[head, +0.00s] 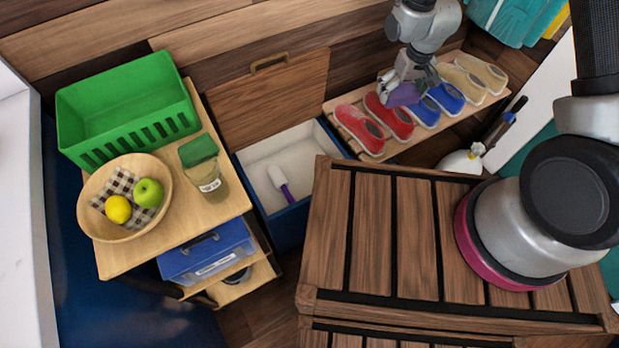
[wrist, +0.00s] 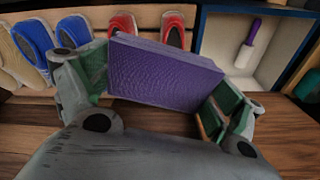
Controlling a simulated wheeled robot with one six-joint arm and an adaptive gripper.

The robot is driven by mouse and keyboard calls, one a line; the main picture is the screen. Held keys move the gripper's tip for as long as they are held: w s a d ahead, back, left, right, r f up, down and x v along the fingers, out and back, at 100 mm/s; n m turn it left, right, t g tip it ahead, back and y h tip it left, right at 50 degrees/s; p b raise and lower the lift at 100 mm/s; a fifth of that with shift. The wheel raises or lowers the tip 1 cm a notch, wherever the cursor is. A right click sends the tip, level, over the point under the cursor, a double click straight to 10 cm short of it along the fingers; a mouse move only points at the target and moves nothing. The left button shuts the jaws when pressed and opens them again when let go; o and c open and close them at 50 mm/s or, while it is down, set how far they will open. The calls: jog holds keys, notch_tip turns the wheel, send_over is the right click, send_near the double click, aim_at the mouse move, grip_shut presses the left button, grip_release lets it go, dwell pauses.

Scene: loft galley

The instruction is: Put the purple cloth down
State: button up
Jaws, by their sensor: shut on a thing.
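The purple cloth (wrist: 165,72) looks like a folded, flat block with a textured surface. It is held between the two fingers of my gripper (wrist: 165,92), which is shut on it. In the head view my gripper (head: 407,88) is at the upper middle, with the purple cloth (head: 402,95) below its fingers. The cloth appears in front of or above the shoe rack, near the red and blue shoes. I cannot tell whether it touches anything beneath it.
A wooden rack (head: 400,138) holds red, blue and beige shoes. A side table (head: 228,205) bears a green basket (head: 128,108), a fruit bowl (head: 88,222) and a jar (head: 203,168). The slatted top (head: 370,240) is largely clear.

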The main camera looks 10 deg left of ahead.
jog(key=s+a+f+n+g, duration=0.1)
jog(key=s+a+f+n, duration=0.45)
jog(key=a+f, duration=0.6)
jog(key=s+a+f+n, duration=0.4)
jog(key=a+f+n, duration=0.2)
jog(key=a+f, duration=0.55)
send_over(308, 184)
jog(key=shift+n+y, duration=0.4)
jog(key=shift+n, duration=0.05)
jog(key=f, duration=1.2)
jog(key=shift+d+f, duration=0.25)
jog(key=shift+f, duration=2.4)
jog(key=shift+f, duration=0.15)
jog(key=o, duration=0.9)
jog(key=shift+c, duration=0.2)
